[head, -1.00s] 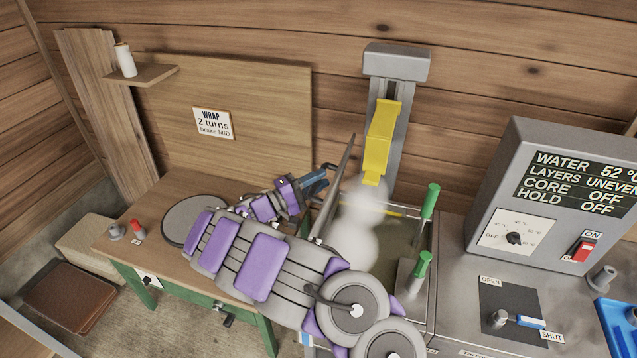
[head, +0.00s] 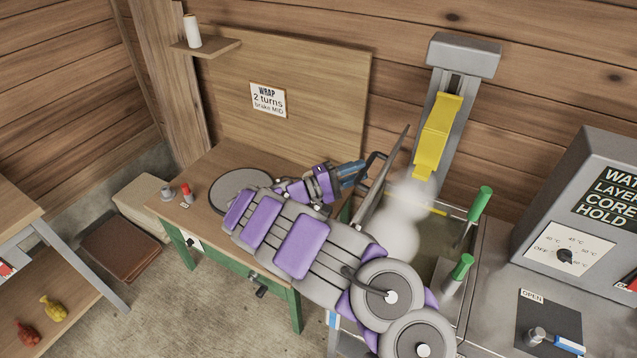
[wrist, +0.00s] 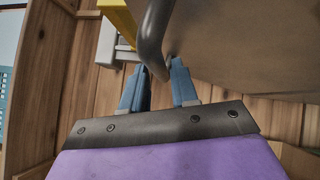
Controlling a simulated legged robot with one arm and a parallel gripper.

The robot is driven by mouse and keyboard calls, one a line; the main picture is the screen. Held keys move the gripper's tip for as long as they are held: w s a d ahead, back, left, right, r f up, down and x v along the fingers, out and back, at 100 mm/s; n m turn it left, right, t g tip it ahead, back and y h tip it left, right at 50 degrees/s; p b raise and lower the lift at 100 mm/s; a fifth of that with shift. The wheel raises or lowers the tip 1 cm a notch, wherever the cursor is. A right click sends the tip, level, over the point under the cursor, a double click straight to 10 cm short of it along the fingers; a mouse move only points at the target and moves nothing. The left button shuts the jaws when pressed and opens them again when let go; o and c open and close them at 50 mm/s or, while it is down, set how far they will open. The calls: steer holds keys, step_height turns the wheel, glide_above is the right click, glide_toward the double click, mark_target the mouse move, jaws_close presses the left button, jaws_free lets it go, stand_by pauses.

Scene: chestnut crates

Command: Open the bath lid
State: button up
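The bath (head: 436,206) stands right of the bench, with steam rising from it. Its lid (head: 385,186) is raised steeply, seen almost edge-on along the bath's left side. The lid's flat face fills the upper right of the wrist view (wrist: 240,45). A dark curved handle (head: 374,158) stands off the lid's left face; it also shows in the wrist view (wrist: 153,40). My gripper (head: 357,171) is at the handle, left of the lid. In the wrist view its blue fingers (wrist: 159,68) stand apart, with the bar's lower bend between them. Whether they clamp it is unclear.
A yellow piece (head: 436,140) on a grey post (head: 463,85) stands behind the bath. Green-handled tools (head: 480,203) are at its right. A control box (head: 575,215) is farther right. The wooden bench (head: 195,180) is behind my arm. Floor is clear at left (head: 190,310).

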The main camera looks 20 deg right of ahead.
steer(key=a+f, duration=0.2)
steer(key=a, duration=1.2)
steer(key=shift+s+a+f, duration=0.2)
steer(key=shift+a+f, duration=0.05)
steer(key=shift+f, duration=0.15)
